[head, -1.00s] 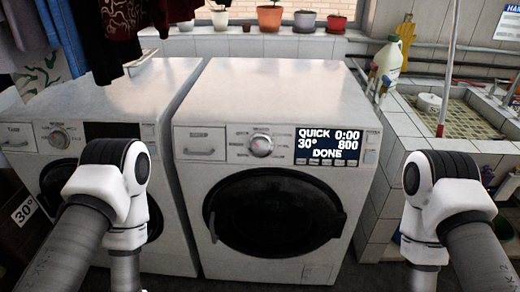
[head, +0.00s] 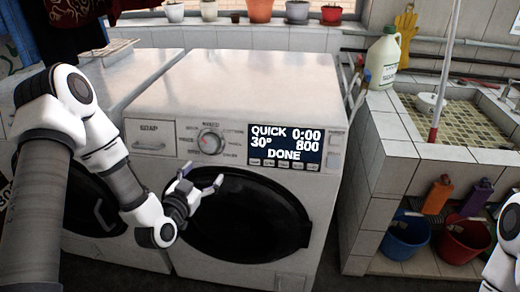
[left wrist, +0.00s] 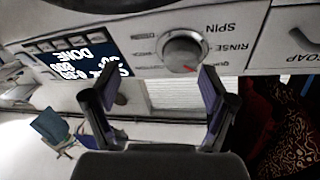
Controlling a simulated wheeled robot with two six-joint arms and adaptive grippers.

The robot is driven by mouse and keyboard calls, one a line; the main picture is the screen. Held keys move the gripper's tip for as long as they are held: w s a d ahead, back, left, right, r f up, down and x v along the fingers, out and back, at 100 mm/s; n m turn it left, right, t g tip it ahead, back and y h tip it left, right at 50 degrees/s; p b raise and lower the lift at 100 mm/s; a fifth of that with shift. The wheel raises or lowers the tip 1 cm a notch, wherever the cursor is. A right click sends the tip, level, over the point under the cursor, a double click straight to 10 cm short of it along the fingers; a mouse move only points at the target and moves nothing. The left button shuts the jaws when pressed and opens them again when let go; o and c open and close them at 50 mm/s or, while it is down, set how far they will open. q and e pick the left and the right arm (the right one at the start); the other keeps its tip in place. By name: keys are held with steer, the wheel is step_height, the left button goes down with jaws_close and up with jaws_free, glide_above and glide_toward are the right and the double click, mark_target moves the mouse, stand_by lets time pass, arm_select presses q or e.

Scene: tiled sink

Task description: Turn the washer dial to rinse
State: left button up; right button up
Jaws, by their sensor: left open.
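The washer (head: 250,80) is white with a dark round door. Its silver dial (head: 211,141) has a red mark and sits between the SOAP drawer (head: 151,136) and the display (head: 285,147), which reads QUICK, 30°, 0:00, 800, DONE. My left gripper (head: 203,175) is open and empty, just below the dial in the head view. In the left wrist view the panel is upside down; the dial (left wrist: 183,50) shows beyond the open fingers (left wrist: 158,82), apart from them. RINSE and SPIN are printed beside it. My right gripper is out of view.
A second washer (head: 100,190) stands at left, partly behind my left arm. A tiled sink (head: 465,122) with a white jug (head: 383,60) is at right, with a blue bucket (head: 405,238) and a red bucket (head: 462,242) below. Potted plants (head: 260,10) line the back ledge.

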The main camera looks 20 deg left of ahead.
mark_target(207, 147)
arm_select(q)
steer(key=shift+n+t+y, duration=0.4)
steer(key=shift+n, duration=0.1)
steer(key=w+a, duration=0.1)
steer(key=w, duration=0.1)
steer(key=w+r, duration=0.1)
steer(key=w, duration=0.2)
steer(key=w+a+r, duration=0.1)
steer(key=w, duration=0.1)
steer(key=shift+w+a+r, duration=0.2)
steer(key=shift+a+r, duration=0.05)
steer(key=shift+a, duration=0.1)
steer(key=shift+w+a, duration=0.25)
steer(key=shift+a, duration=0.1)
steer(key=c, duration=1.2)
